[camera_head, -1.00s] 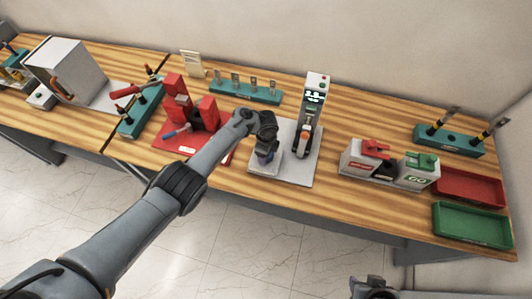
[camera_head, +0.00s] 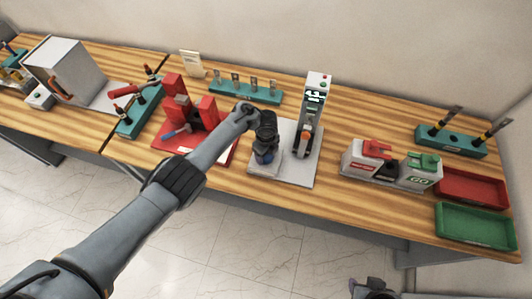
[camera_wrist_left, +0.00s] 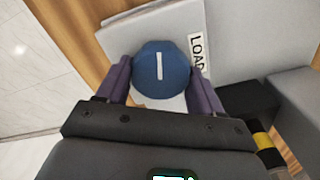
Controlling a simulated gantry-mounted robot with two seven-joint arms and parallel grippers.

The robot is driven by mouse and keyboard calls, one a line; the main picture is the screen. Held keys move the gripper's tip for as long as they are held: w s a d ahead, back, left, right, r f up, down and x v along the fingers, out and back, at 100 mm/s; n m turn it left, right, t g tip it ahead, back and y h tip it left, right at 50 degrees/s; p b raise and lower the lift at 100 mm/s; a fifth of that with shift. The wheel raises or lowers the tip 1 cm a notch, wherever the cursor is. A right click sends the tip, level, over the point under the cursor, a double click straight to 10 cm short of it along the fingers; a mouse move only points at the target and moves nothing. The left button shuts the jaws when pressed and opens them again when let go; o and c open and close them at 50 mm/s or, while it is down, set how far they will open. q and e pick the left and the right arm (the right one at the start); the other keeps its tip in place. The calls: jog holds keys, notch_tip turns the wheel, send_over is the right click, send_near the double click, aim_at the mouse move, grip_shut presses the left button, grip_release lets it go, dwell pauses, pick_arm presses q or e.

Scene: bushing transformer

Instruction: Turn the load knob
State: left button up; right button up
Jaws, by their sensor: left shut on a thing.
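The load knob (camera_wrist_left: 162,68) is a round blue knob with a white pointer line, beside a white label reading "LOAD" (camera_wrist_left: 198,52). In the left wrist view its line runs nearly up and down the picture. My left gripper (camera_wrist_left: 161,78) is shut on the knob, one purple finger on each side. In the head view my left gripper (camera_head: 264,157) is over the front left of the grey tester plate (camera_head: 301,178) and mostly hides the knob. My right gripper (camera_head: 372,288) shows only partly at the bottom edge, its jaws unclear.
The tester column (camera_head: 311,112) with a lit display stands just right of my left gripper. A red fixture (camera_head: 207,112) is close on the left. Red and green-topped boxes (camera_head: 375,160) stand to the right, with red (camera_head: 472,187) and green trays (camera_head: 474,226) beyond.

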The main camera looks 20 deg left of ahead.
pick_arm(q)
jog(key=o, duration=1)
jog(key=shift+o, duration=0.2)
notch_tip(320, 180, up, 11)
jog(key=p, duration=0.3)
jog(key=shift+f, duration=0.1)
